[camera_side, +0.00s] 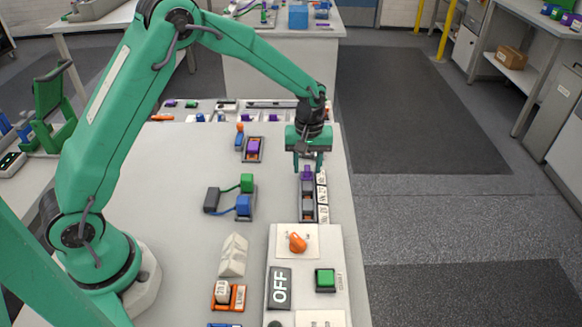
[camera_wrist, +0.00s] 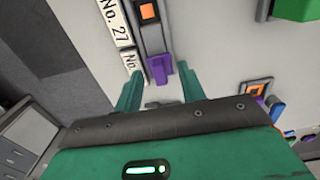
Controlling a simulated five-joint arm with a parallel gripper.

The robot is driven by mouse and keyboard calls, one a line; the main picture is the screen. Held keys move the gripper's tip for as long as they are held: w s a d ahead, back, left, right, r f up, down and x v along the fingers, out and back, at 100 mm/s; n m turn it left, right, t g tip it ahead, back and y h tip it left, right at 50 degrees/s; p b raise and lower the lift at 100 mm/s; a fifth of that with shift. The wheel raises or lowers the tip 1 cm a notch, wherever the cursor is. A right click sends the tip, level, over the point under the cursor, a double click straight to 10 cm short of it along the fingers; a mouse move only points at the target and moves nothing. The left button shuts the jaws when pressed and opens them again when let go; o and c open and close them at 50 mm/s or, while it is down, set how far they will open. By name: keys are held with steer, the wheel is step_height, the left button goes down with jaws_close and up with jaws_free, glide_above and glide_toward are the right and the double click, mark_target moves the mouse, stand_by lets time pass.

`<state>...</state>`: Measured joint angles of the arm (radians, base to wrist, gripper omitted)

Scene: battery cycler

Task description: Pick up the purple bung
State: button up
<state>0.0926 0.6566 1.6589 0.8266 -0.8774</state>
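The purple bung (camera_side: 307,173) sits at the far end of a narrow grey rack (camera_side: 308,214) on the bench. It also shows in the wrist view (camera_wrist: 160,76), at the near end of the rack. My gripper (camera_side: 307,164) points down over that end of the rack, with its two green fingers apart. In the wrist view my gripper (camera_wrist: 159,82) is open, with one finger on each side of the bung and gaps visible between. Whether the fingertips are level with the bung is hard to tell.
White number labels (camera_side: 322,196) run along the rack's right side. A grey holder with a purple block (camera_side: 253,147) stands to the left. Green (camera_side: 247,183) and blue plugs lie left of the rack. A panel with an orange knob (camera_side: 297,242) is nearer the camera.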

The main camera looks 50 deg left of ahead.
mark_target(308, 170)
jaws_close()
steer(key=shift+r, duration=0.2)
stand_by(0.3)
steer(key=shift+r, duration=0.55)
steer(key=r, duration=0.3)
steer(key=shift+s+d+r, duration=0.15)
steer(key=shift+s+d, duration=0.05)
steer(key=shift+d, duration=0.15)
steer(key=s+d+r, duration=0.6)
steer(key=d, duration=0.2)
steer(key=shift+s+d+r, duration=0.15)
steer(key=shift+s+d, duration=0.1)
steer(key=shift+d, duration=0.15)
steer(key=shift+w+a, duration=0.1)
